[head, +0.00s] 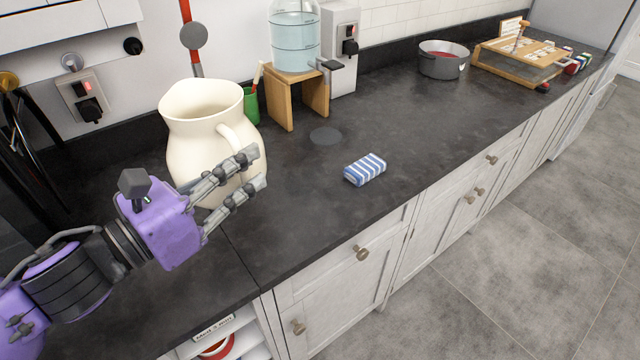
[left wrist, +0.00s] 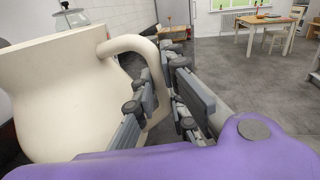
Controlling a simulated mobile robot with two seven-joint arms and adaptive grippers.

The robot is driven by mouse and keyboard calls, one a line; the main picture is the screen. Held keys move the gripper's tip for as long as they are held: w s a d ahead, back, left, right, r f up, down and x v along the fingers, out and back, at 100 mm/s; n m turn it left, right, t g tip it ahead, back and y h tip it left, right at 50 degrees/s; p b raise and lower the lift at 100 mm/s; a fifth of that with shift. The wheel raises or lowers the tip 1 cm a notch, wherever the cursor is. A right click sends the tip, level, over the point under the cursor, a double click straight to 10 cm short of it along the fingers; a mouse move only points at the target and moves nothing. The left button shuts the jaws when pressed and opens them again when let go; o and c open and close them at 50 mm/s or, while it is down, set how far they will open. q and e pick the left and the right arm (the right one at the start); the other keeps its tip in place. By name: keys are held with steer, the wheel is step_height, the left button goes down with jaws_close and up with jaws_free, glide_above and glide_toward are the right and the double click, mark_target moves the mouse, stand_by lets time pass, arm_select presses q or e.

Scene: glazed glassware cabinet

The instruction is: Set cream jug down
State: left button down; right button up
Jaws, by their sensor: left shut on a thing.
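The cream jug (head: 205,125) is large and upright at the left of the head view, over the dark counter (head: 300,215). Its base is partly hidden behind my left gripper, so I cannot tell whether it touches the counter. My left gripper (head: 250,175) is shut on the jug's handle. In the left wrist view the jug (left wrist: 60,95) fills the left side, and its handle (left wrist: 150,75) comes down between the fingers of my left gripper (left wrist: 160,105). My right gripper is not in view.
A glass water dispenser (head: 295,40) on a wooden stand (head: 283,98) and a green cup (head: 250,106) are behind the jug. A dark disc (head: 325,136) and a blue-striped sponge (head: 365,169) lie to the right. A grey pot (head: 443,62) stands farther back.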

arm_select(q)
steer(key=shift+s+d+r, duration=0.1)
steer(key=shift+d+r, duration=0.05)
steer(key=shift+d, duration=0.15)
steer(key=shift+w+d+h+b, duration=0.2)
steer(key=shift+d+h+b, duration=0.05)
steer(key=shift+h+b, duration=0.1)
steer(key=shift+w+d+f+b, duration=0.35)
steer(key=shift+w+d+f, duration=0.1)
steer(key=shift+f, duration=0.05)
steer(key=w+d+f, duration=0.8)
steer(key=f, duration=0.3)
steer(key=shift+d+f, duration=0.2)
steer(key=shift+d, duration=0.05)
steer(key=shift+f, duration=0.15)
steer(key=c, duration=2.3)
jaws_free()
steer(key=shift+f, duration=0.25)
steer(key=o, duration=0.5)
